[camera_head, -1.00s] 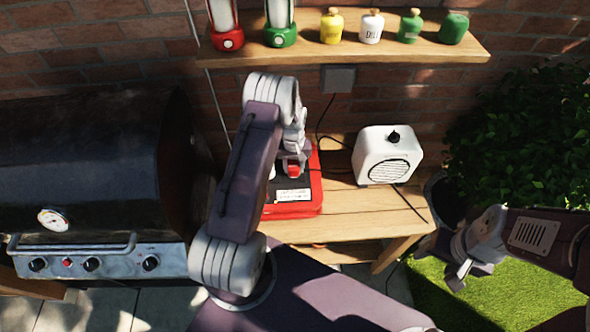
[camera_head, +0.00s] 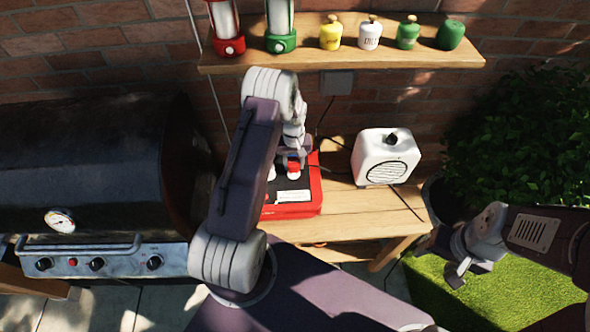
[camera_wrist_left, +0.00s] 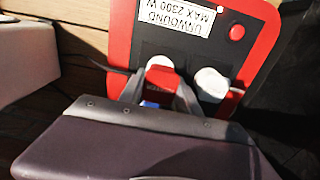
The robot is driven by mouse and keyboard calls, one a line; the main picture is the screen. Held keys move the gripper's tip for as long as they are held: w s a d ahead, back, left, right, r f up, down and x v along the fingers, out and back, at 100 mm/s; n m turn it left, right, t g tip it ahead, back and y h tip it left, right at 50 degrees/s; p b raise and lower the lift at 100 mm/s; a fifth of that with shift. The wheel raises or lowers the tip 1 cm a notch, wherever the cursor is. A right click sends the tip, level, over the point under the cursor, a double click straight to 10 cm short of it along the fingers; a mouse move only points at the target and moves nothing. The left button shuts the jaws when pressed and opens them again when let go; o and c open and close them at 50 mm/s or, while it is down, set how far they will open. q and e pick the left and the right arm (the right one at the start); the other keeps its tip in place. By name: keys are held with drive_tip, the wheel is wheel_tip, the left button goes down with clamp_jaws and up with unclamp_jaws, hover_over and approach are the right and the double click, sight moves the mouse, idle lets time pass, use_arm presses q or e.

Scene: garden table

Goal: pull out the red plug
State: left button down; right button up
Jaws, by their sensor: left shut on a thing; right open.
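The red plug (camera_head: 293,164) is between the fingers of my left gripper (camera_head: 293,152), above the red cable reel box (camera_head: 314,190) on the bench. In the left wrist view, the gripper fingers (camera_wrist_left: 157,88) are closed on both sides of the red plug (camera_wrist_left: 161,77). A white round socket or cap (camera_wrist_left: 159,62) shows just behind it, and another white one (camera_wrist_left: 211,83) stands beside it. I cannot tell whether the plug still touches its socket. My right gripper (camera_head: 455,272) is open and empty over the grass at the right.
A white heater (camera_head: 385,158) stands on the wooden bench (camera_head: 345,212) right of the box, with dark cables nearby. A barbecue (camera_head: 85,180) is at the left. A shelf (camera_head: 340,57) with lanterns and jars runs above. A bush (camera_head: 525,140) fills the right.

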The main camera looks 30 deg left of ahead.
use_arm(q)
drive_tip(key=shift+r+p, duration=0.95)
drive_tip(key=shift+r, duration=0.45)
